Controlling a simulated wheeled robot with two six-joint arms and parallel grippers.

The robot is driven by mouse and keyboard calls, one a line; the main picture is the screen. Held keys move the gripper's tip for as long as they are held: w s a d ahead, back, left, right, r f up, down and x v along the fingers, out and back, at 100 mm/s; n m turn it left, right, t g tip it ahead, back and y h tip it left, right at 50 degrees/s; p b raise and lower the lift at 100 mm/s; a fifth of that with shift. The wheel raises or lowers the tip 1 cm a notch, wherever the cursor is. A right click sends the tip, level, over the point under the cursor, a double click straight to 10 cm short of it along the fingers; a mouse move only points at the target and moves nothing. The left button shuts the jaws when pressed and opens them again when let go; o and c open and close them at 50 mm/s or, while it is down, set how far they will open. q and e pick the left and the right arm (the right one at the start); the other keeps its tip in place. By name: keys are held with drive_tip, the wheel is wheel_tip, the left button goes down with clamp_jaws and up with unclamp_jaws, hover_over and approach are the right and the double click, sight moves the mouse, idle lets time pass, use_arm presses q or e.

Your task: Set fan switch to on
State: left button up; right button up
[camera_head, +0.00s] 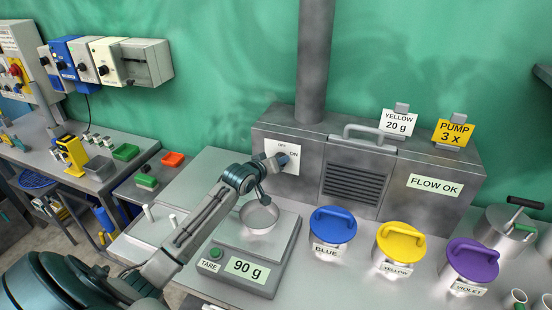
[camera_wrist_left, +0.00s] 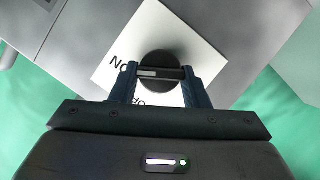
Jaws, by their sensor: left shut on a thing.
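The fan switch is a dark round knob with a grip bar on a white plate (camera_head: 287,171), on the front of the grey metal box. In the left wrist view the knob (camera_wrist_left: 160,60) sits between my two fingers. A pale mark shows on the left part of its bar, on the side of the plate's upside-down "ON" lettering (camera_wrist_left: 120,63). My left gripper (camera_head: 281,160) is shut on the knob and hides part of it in the head view. It also shows in the left wrist view (camera_wrist_left: 162,82). My right gripper is not in view.
Below my left arm stands a scale (camera_head: 239,250) reading 90 g with a metal bowl (camera_head: 259,216). Blue (camera_head: 333,224), yellow (camera_head: 400,242) and violet (camera_head: 472,258) lidded pots stand to its right.

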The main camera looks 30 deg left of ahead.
use_arm(q)
drive_tip(key=shift+m, duration=0.3)
idle(0.4)
drive_tip(key=o, duration=1)
drive_tip(key=shift+c, duration=0.2)
drive_tip(key=b+v, duration=0.3)
drive_tip(key=v, duration=0.7)
drive_tip(key=shift+s, duration=0.3)
drive_tip(key=shift+d+r, duration=0.1)
drive_tip(key=shift+d, duration=0.05)
